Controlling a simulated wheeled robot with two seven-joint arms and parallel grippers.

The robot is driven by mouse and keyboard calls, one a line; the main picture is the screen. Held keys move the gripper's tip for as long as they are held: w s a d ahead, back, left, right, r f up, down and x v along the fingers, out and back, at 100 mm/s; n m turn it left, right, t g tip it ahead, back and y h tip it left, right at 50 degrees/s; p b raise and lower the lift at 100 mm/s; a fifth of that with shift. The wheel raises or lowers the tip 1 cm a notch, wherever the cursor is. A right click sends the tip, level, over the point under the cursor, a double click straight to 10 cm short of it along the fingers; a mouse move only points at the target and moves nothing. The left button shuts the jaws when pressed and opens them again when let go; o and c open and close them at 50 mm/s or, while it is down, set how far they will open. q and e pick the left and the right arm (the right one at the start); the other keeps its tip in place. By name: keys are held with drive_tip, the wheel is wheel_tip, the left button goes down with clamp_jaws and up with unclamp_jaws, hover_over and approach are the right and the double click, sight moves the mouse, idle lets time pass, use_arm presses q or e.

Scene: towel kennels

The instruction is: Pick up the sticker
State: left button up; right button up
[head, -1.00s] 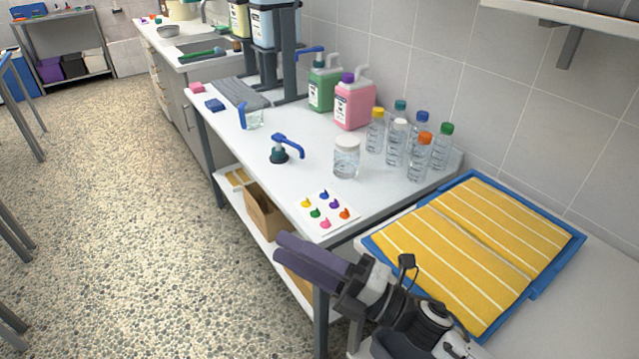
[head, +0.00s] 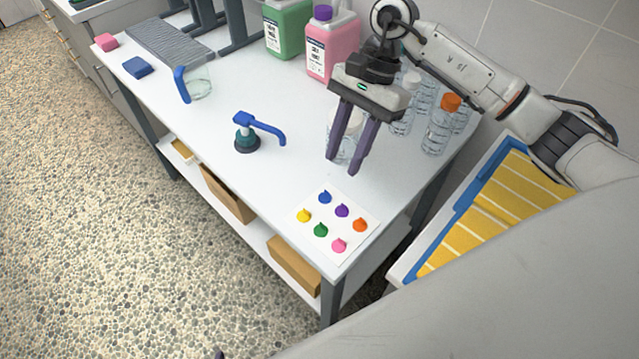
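A white sheet (head: 320,240) lies near the table's front right corner. It holds several small stickers: blue (head: 324,197), purple (head: 342,210), yellow (head: 304,215), green (head: 320,230), orange (head: 360,225) and pink (head: 339,245). My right gripper (head: 344,165) reaches down from the upper right. Its two dark fingers are apart with nothing held, above the table and behind the sheet in the picture. It partly hides a clear jar. A small dark tip at the bottom edge may be my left gripper (head: 218,354); its fingers are not readable.
A pump head (head: 247,136) stands left of the sheet. A clear jar (head: 354,137) and several capped bottles (head: 439,130) stand behind and right of it. A pink jug (head: 330,48) and green jug (head: 286,28) are at the back. A blue tray (head: 459,206) holds yellow striped cloth.

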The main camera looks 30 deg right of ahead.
sight(325, 196)
drive_tip(key=shift+x, duration=1.1)
drive_tip(key=shift+s+a+f, duration=0.15)
drive_tip(key=shift+f, duration=0.1)
drive_tip(key=x, duration=0.1)
drive_tip(key=p+x, duration=0.1)
drive_tip(key=x, duration=0.2)
drive_tip(key=shift+w+a+f+p, duration=0.15)
drive_tip(key=shift+w+p, duration=0.15)
drive_tip(key=shift+w, duration=0.1)
drive_tip(key=shift+a+f, duration=0.1)
drive_tip(key=shift+f, duration=0.25)
drive_tip(key=c, duration=0.9)
